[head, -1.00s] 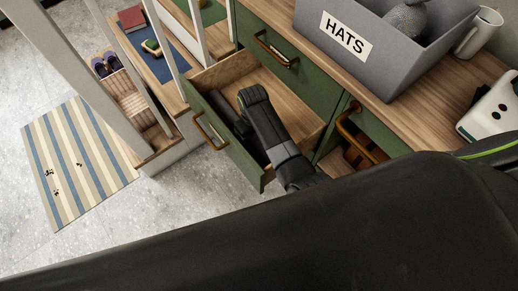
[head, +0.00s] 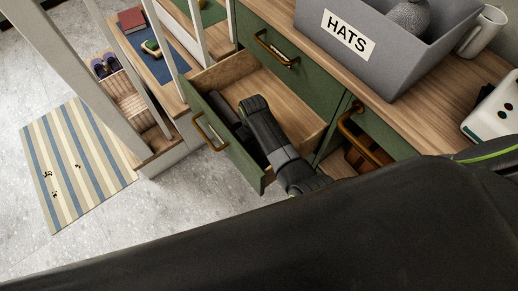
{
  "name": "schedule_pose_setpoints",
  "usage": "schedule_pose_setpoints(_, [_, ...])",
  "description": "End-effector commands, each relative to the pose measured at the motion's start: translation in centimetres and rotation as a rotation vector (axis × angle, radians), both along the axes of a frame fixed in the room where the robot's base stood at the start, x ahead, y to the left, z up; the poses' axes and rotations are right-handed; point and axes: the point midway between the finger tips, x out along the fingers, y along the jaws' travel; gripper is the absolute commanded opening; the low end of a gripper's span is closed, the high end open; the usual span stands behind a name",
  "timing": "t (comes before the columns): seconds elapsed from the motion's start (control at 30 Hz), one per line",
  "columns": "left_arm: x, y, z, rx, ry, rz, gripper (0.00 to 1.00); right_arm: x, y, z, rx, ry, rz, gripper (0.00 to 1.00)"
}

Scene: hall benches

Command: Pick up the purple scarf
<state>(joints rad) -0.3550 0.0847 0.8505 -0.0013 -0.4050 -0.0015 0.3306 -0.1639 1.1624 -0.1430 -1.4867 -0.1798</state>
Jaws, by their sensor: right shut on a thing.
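I see no purple scarf in the head view. An open green drawer (head: 231,146) with a wooden inside sits under the bench top. My right arm reaches into it from the lower right. My right gripper (head: 228,115) is low in the drawer, close behind the drawer front and mostly hidden by its own dark wrist and the front panel. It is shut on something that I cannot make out. The visible rest of the drawer floor is bare. My left gripper is out of view.
A grey box labelled HATS (head: 392,62) and a white mug (head: 482,32) stand on the bench top. Purple shoes (head: 106,65) rest on a slatted rack at the left. A striped mat (head: 75,165) lies on the floor. My dark body blocks the lower view.

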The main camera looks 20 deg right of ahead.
Motion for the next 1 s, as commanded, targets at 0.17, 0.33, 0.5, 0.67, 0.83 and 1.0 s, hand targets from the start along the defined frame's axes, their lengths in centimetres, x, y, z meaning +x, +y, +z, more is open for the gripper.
schedule_pose_setpoints(0.17, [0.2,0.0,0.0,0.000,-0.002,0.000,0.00,0.0,0.0,0.1,0.000,-0.001,0.000,0.29])
schedule_pose_setpoints(0.33, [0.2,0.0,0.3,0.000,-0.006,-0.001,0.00,0.1,0.0,0.9,0.001,-0.003,0.000,0.29])
schedule_pose_setpoints(0.5, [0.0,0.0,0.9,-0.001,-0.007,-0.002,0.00,0.1,0.1,3.2,0.001,-0.003,0.000,0.29])
schedule_pose_setpoints(0.67, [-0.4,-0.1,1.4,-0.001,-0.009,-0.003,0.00,0.1,0.1,6.5,0.001,-0.006,0.000,0.29])
schedule_pose_setpoints(0.83, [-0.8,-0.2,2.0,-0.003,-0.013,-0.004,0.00,0.1,0.1,10.6,0.002,-0.006,-0.001,0.29])
schedule_pose_setpoints(1.0, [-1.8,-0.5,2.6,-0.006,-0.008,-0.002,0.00,0.1,0.1,15.3,0.001,-0.007,0.001,0.29])
